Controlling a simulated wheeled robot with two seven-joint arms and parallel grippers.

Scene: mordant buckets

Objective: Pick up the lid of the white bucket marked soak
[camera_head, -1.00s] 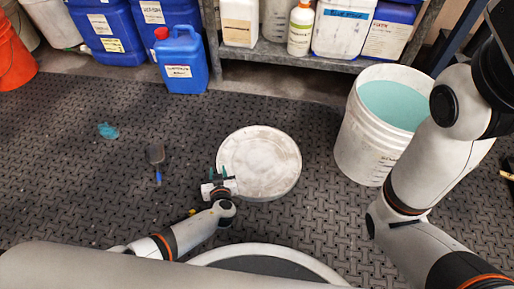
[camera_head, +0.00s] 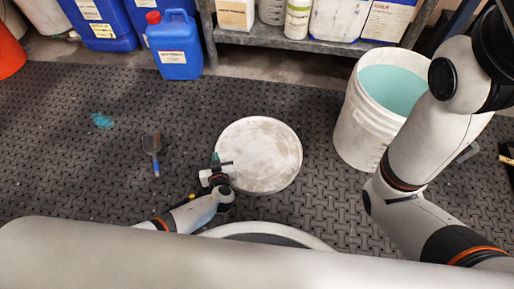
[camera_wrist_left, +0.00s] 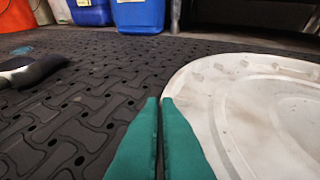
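The round white lid (camera_head: 262,155) lies flat on the dark floor mat in the head view, its top scuffed and grey. It also fills the right side of the left wrist view (camera_wrist_left: 265,115). My left gripper (camera_head: 217,158) is at the lid's left edge. Its teal fingers (camera_wrist_left: 160,103) are close together with the lid's rim at their tips, and they look shut on that rim. The white bucket (camera_head: 355,135) stands open to the right with pale teal liquid inside; its side marking is too small to read. My right arm partly covers the bucket, and my right gripper is not visible.
A brush with a blue handle tip (camera_head: 152,147) lies left of the lid, and a teal splash (camera_head: 102,121) is further left. A blue jug (camera_head: 175,48) stands at the back beside a low shelf (camera_head: 300,43) of containers. The mat between is clear.

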